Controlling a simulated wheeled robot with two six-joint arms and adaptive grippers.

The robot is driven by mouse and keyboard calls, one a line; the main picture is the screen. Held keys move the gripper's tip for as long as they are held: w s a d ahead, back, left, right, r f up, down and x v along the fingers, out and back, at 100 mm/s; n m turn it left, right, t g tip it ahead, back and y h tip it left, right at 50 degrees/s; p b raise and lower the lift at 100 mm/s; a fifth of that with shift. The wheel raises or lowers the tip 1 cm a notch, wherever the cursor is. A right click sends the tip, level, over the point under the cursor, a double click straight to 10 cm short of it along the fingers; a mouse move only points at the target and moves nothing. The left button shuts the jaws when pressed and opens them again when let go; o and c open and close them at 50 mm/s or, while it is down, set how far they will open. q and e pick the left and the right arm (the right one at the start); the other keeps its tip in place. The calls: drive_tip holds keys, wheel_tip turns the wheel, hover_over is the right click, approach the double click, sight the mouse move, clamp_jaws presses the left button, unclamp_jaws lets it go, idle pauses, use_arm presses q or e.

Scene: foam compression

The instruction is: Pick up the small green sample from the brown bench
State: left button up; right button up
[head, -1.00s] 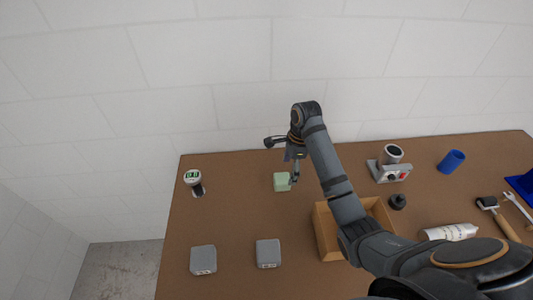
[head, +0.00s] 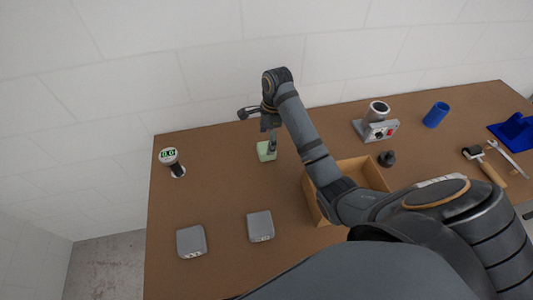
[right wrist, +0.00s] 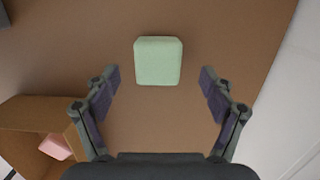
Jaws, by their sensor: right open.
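The small green sample (head: 265,152) lies on the brown bench (head: 215,190) near its back left part. It shows whole in the right wrist view (right wrist: 159,61), a rounded light green block. My right gripper (head: 271,143) is over the sample in the head view and partly covers it. In the right wrist view my right gripper (right wrist: 160,80) is open, with one finger on each side of the sample's near edge. Nothing is between the fingers' pads. My left gripper is not in view.
A cardboard-coloured open box (head: 365,175) stands right of the sample, with a pink block (right wrist: 55,146) inside. A grey device (head: 376,122) and blue cup (head: 435,115) stand right.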

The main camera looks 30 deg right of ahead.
sight(266, 147)
drive_tip(key=f+b, duration=0.1)
drive_tip(key=f, duration=0.1)
drive_tip(key=f+b, duration=0.1)
drive_tip(key=shift+s+f+b, duration=0.25)
drive_tip(key=shift+f+b, duration=0.05)
drive_tip(key=shift+w+a+f+p, duration=0.1)
drive_tip(key=shift+f+p, duration=0.2)
drive_tip(key=shift+p, duration=0.4)
drive_tip(key=shift+w+f, duration=0.1)
drive_tip(key=shift+f, duration=0.15)
drive_tip(key=shift+c, duration=1.5)
drive_tip(key=c, duration=0.6)
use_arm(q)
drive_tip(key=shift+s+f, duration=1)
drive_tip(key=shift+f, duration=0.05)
use_arm(e)
drive_tip(key=shift+c, duration=0.2)
